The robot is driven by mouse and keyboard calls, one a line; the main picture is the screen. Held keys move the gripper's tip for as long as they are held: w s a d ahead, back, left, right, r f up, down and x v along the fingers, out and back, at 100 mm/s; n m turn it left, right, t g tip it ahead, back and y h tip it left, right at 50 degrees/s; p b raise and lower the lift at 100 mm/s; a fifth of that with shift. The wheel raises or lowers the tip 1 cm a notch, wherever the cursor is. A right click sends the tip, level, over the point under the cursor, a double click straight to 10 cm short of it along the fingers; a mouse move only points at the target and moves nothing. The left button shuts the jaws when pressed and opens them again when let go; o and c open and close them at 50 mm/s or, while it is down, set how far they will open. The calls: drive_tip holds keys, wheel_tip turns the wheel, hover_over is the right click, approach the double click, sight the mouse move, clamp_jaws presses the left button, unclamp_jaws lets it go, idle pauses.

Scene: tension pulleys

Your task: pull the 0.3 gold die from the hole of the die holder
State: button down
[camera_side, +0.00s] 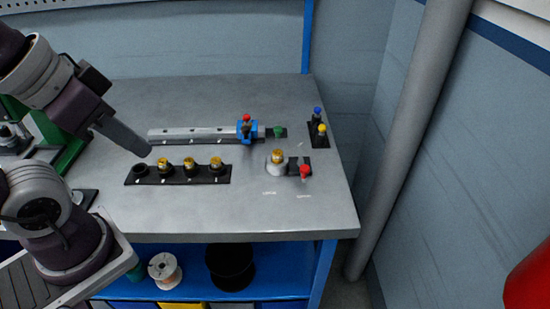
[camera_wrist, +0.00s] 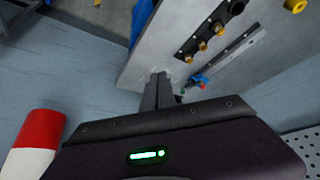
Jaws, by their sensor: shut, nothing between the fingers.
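A black rack (camera_side: 145,181) lies on the bench in the side view, with an empty hole at its left end and three gold dies (camera_side: 190,164) standing in a row. It also shows in the wrist view, with gold dies (camera_wrist: 203,45). Another gold die (camera_side: 277,155) sits on a pale round holder (camera_side: 277,169) to the right. Size labels are too small to read, so I cannot tell which die is the 0.3 one. My gripper (camera_side: 146,152) is shut and empty, its tip appearing just above the rack's left end; its fingers (camera_wrist: 158,88) also show in the wrist view.
A metal rail (camera_side: 190,133) with a blue clamp (camera_side: 240,130) and red knob runs behind the rack. Blue and yellow knobs (camera_side: 320,129) stand at the right back. A red knob (camera_side: 305,170) is right of the round holder. The front of the bench is clear.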

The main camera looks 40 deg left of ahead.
idle(0.3)
drive_tip(key=c, duration=2)
unclamp_jaws()
drive_tip(key=o, duration=0.9)
drive_tip(key=w+n, duration=0.2)
drive_tip(key=w, duration=0.1)
drive_tip(key=w+r+n+g, duration=0.1)
drive_tip(key=w+n, duration=0.1)
drive_tip(key=w, duration=0.1)
drive_tip(key=w+r+n, duration=0.1)
drive_tip(key=w, duration=0.2)
drive_tip(key=shift+w+d+r+n+g, duration=0.1)
drive_tip(key=shift+w+r+n+g, duration=0.1)
drive_tip(key=shift+n+g, duration=0.2)
drive_tip(key=shift+c, duration=0.2)
drive_tip(key=n+g, duration=0.4)
drive_tip(key=n, duration=1)
hover_over(277, 152)
wheel_tip(277, 152, down, 14)
drive_tip(key=shift+r, duration=0.1)
wheel_tip(277, 152, down, 6)
drive_tip(key=shift+f, duration=0.6)
